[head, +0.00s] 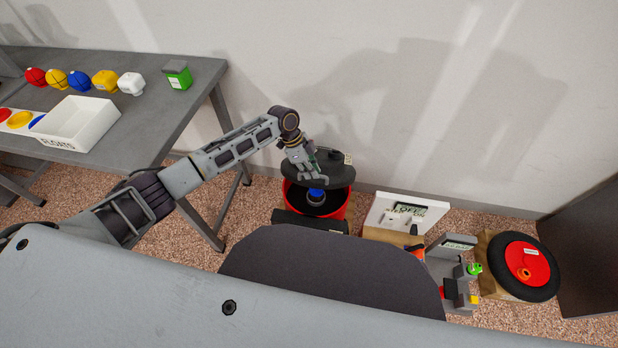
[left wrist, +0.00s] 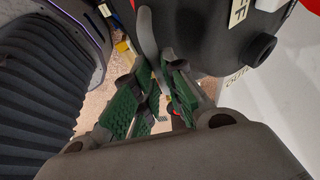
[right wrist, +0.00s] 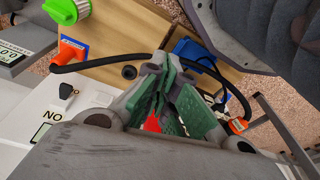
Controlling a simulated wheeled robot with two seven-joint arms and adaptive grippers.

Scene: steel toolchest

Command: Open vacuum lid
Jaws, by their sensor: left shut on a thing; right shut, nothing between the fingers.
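The vacuum is on the floor by the wall in the head view. Its red tank (head: 333,212) is uncovered at the front, with a blue-topped part (head: 316,193) inside. The dark lid (head: 335,173) is raised and tilted above the tank towards the wall. My left gripper (head: 312,172) is at the lid's near left side, shut on part of it. In the left wrist view, the gripper (left wrist: 160,95) has a thin grey curved piece by its fingers, beside the lid's black body (left wrist: 215,35). My right gripper (right wrist: 170,100) is shut and empty, seen only in the right wrist view.
A grey table (head: 180,110) with a white bin (head: 80,124) stands at the left. Right of the vacuum are a white panel (head: 380,212), a small grey device (head: 445,265) and a black-and-red wheel (head: 524,265). A black cable (right wrist: 110,62) runs near my right gripper.

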